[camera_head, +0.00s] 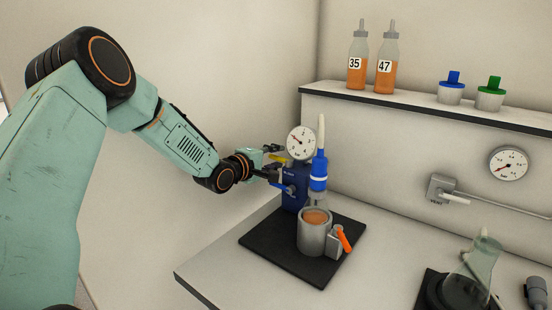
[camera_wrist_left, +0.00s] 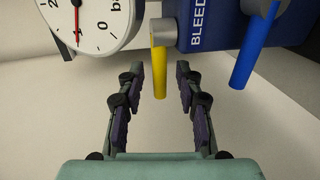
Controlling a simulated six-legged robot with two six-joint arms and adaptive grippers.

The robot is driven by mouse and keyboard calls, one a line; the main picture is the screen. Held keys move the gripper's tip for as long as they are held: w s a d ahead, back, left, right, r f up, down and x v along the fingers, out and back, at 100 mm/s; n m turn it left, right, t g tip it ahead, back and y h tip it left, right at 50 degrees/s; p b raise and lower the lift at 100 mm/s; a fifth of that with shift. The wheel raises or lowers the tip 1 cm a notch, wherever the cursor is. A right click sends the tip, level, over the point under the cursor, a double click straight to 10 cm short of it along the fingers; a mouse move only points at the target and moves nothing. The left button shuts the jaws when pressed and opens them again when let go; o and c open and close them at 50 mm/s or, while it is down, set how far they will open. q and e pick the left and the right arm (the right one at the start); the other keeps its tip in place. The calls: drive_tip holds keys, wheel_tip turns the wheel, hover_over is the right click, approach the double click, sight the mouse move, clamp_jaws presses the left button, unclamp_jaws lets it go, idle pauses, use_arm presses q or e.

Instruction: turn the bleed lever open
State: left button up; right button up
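A dark blue block (camera_head: 295,193) stands on the black mat and carries a yellow lever (camera_head: 276,158) and a blue lever (camera_head: 287,189). In the left wrist view the block (camera_wrist_left: 245,35) reads "BLEED" between the yellow lever (camera_wrist_left: 159,70) and the blue lever (camera_wrist_left: 256,50). I cannot tell which lever the label names. My left gripper (camera_head: 270,161) is open at the block's left side. In the left wrist view its fingers (camera_wrist_left: 158,95) stand on either side of the yellow lever's free end, with gaps visible. My right gripper is not in view.
A round gauge (camera_head: 301,142) sits close above the block. A blue-collared tube (camera_head: 319,170) stands over a metal cup (camera_head: 313,236) with orange liquid and an orange handle (camera_head: 345,240). Bottles 35 (camera_head: 357,66) and 47 (camera_head: 386,67) stand on the shelf. A glass flask (camera_head: 466,280) is at lower right.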

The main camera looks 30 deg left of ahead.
use_arm(q)
drive_tip(key=shift+s+r, duration=0.1)
drive_tip(key=shift+s, duration=0.1)
drive_tip(key=shift+c, duration=1.4)
drive_tip(key=shift+w, duration=0.25)
clamp_jaws()
